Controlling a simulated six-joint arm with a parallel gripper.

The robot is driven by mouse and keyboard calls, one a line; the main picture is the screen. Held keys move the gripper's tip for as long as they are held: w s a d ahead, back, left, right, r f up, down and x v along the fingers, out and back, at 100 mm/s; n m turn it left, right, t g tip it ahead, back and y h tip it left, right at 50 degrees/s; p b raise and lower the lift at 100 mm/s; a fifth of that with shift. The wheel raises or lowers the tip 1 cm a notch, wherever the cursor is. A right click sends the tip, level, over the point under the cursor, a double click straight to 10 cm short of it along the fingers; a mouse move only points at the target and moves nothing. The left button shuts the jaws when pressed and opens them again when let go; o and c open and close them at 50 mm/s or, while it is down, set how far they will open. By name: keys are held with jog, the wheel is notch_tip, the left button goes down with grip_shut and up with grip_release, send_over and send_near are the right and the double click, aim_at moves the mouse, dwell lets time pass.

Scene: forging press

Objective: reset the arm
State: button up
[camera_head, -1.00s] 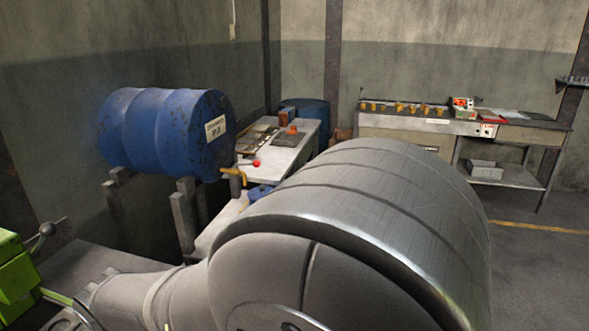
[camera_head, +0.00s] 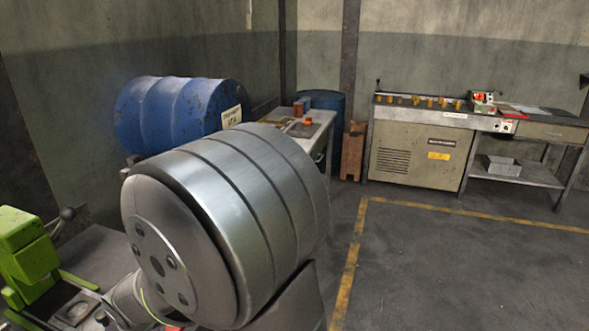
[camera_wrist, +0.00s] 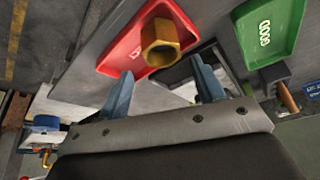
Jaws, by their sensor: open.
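My gripper (camera_wrist: 163,84) shows in the wrist view, with its two blue-grey fingers wide apart and nothing between them. Beyond the fingertips is a red tray (camera_wrist: 117,52) with a brass hexagonal piece (camera_wrist: 160,43) at its edge. A green tray (camera_wrist: 262,30) with white marks is at the upper right, apart from the fingers. In the head view my thick grey arm link fills the lower middle, and my gripper is not visible there.
A blue drum (camera_head: 180,115) lies on its side at the left, near a green machine part (camera_head: 28,250). A cabinet (camera_head: 418,152) bearing several brass pieces and a bench (camera_head: 545,133) stand along the back wall. Open floor (camera_head: 430,265) with yellow lines is at the right.

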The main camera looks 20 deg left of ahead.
jog(key=w+d+r, duration=0.7)
jog(key=d+r, duration=0.1)
jog(key=d, duration=0.1)
jog(key=w+a+r+m, duration=0.1)
jog(key=a, duration=1.1)
jog(key=w+a+r, duration=0.1)
jog(key=a, duration=1.1)
jog(key=shift+w+m+t+h, duration=0.3)
jog(key=shift+m, duration=0.1)
jog(key=shift+o, duration=0.2)
jog(key=shift+a, duration=0.1)
jog(key=o, duration=0.8)
jog(key=s+d+r+n, duration=0.2)
jog(key=s+r+n, duration=0.55)
jog(key=s, duration=0.45)
jog(key=w+a+f+g, duration=0.1)
jog(key=a+f, duration=0.2)
jog(key=f, duration=0.5)
jog(key=shift+f+m, duration=0.15)
jog(key=shift+m, duration=0.3)
jog(key=shift+w, duration=0.1)
